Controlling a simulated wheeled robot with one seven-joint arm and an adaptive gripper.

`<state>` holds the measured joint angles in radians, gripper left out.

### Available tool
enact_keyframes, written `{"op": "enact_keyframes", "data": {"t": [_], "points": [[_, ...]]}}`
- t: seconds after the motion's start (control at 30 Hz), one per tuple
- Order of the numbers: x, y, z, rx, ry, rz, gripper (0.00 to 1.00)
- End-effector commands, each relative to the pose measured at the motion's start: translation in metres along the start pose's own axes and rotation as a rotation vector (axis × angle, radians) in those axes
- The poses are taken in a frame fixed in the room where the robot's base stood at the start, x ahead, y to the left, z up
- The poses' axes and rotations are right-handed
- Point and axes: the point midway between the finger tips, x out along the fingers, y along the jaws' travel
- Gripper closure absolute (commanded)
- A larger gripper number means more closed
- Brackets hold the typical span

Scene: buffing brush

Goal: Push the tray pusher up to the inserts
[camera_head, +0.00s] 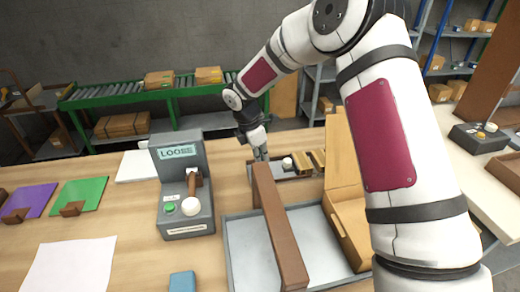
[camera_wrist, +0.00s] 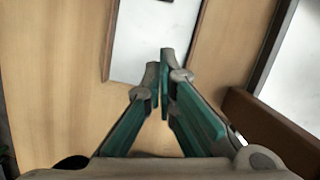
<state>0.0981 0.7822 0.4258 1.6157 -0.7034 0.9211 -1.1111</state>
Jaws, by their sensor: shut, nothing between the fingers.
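A small grey tray (camera_head: 270,174) lies on the bench in the head view, behind a brown bar. The pusher, with a round white knob (camera_head: 287,163), sits near the tray's middle. Wooden inserts (camera_head: 311,160) stand at the tray's right end, just right of the pusher. My gripper (camera_head: 261,155) points down at the tray's left end, left of the knob. It is shut and empty. In the wrist view, my gripper (camera_wrist: 162,80) has its fingertips together over the edge of a pale surface (camera_wrist: 150,40). The pusher is not clearly visible there.
A large grey tray (camera_head: 240,255) with the brown bar (camera_head: 278,225) across it and an open cardboard box (camera_head: 345,215) is in front. A grey device with a screen (camera_head: 182,185) stands at left. Bare bench (camera_head: 125,220) lies farther left.

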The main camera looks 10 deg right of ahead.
Motion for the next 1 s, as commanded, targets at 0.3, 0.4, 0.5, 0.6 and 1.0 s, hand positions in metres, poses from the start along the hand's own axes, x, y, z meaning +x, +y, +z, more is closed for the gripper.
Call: {"op": "enact_keyframes", "data": {"t": [0.3, 0.4, 0.5, 0.6, 1.0], "points": [[0.044, -0.001, 0.018, 0.007, 0.001, 0.000, 1.00], [0.048, -0.001, 0.028, 0.003, 0.001, 0.000, 1.00], [0.050, -0.001, 0.035, 0.002, 0.001, 0.000, 1.00], [0.050, 0.000, 0.038, 0.001, 0.001, 0.000, 1.00], [0.051, -0.001, 0.043, 0.002, 0.000, 0.000, 1.00]]}}
